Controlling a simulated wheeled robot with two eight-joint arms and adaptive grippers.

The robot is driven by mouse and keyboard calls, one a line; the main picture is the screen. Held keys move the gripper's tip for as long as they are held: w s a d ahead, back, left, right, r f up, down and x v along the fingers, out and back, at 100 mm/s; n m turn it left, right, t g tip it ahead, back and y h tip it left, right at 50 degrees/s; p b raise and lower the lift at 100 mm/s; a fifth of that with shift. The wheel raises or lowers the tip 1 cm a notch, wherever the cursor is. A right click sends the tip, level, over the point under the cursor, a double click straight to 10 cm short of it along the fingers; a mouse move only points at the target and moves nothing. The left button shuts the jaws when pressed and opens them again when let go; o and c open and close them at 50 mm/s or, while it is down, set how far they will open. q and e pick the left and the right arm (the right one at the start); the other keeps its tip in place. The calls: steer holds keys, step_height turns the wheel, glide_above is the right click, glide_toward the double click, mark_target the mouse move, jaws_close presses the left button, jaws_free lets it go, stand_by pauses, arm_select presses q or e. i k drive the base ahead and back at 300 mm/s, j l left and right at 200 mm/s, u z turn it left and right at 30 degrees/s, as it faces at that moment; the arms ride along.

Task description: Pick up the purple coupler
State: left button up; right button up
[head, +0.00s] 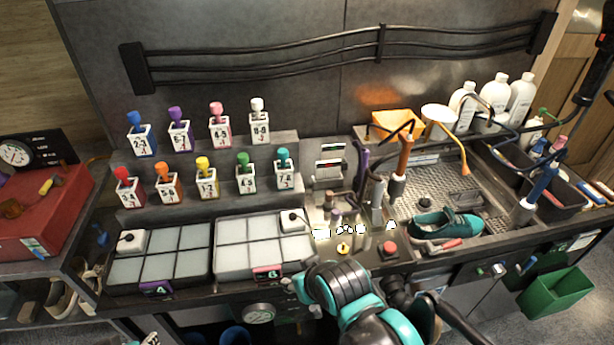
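The purple coupler (177,114) stands upright in a white holder block marked 5-7. This is on the upper tier of the rack, between the blue coupler (136,120) and the pink coupler (216,110). Nothing touches it except its holder. My black and teal arm (345,290) comes in at the bottom centre, well below and to the right of the purple coupler. I take it for my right arm; its fingertips cannot be made out. My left gripper is not in view.
Several other coloured couplers stand on the rack. Two compartment trays (160,258) (263,246) lie in front of it. A red box (40,205) is at the left. A teal shoe (445,225), bottles (494,92) and hoses crowd the sink at the right.

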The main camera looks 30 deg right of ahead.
mark_target(336, 214)
steer(key=z, duration=1.2)
